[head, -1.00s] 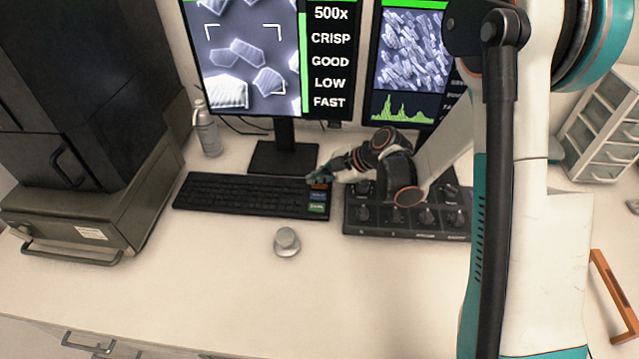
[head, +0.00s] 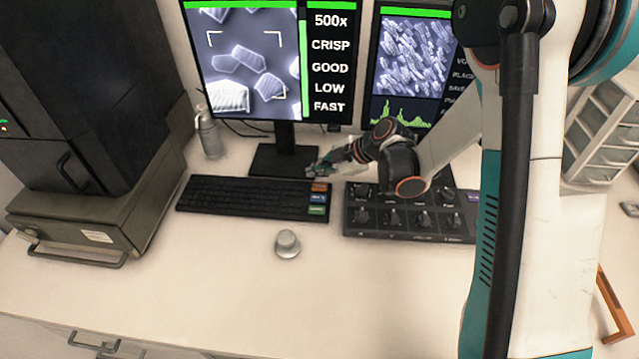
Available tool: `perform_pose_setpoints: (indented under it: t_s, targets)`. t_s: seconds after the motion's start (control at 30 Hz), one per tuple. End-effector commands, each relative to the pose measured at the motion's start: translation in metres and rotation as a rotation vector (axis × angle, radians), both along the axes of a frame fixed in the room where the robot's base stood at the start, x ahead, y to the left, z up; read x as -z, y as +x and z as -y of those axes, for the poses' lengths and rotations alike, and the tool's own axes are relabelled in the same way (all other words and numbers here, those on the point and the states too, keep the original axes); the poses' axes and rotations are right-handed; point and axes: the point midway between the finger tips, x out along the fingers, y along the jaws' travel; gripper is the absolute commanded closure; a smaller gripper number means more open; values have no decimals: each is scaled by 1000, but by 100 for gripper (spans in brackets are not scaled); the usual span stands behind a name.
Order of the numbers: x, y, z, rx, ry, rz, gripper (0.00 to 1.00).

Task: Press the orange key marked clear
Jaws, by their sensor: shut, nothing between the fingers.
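The orange key (head: 319,187) is at the top of three coloured keys at the right end of the black keyboard (head: 245,198). A blue key (head: 318,198) and a green key (head: 317,210) lie below it. The lettering on the orange key is too small to read. My gripper (head: 313,172) is shut and empty. Its tip is just behind and above the orange key, near the keyboard's back edge. The orange key is in plain sight, and the fingertips look apart from it, though the exact gap is hard to judge.
A knob panel (head: 408,236) stands right of the keyboard, under my arm. Two monitors (head: 262,60) (head: 412,65) rise behind. A bottle (head: 208,135) stands back left, and a round grey knob (head: 287,243) sits in front. The front of the desk is clear.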

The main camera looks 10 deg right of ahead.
Motion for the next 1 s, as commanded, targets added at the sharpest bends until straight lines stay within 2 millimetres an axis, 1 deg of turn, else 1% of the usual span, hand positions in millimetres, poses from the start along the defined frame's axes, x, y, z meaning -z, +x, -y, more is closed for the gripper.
perform_pose_setpoints:
  t_s: [0.03, 0.1, 0.27, 1.0]
  targets:
    - [-7, 0, 0, 0, 0, 0, 100]
    - [-14, 0, 0, 0, 0, 0, 100]
    - [-23, 0, 0, 0, 0, 0, 100]
    - [-22, 0, 0, 0, 0, 0, 100]
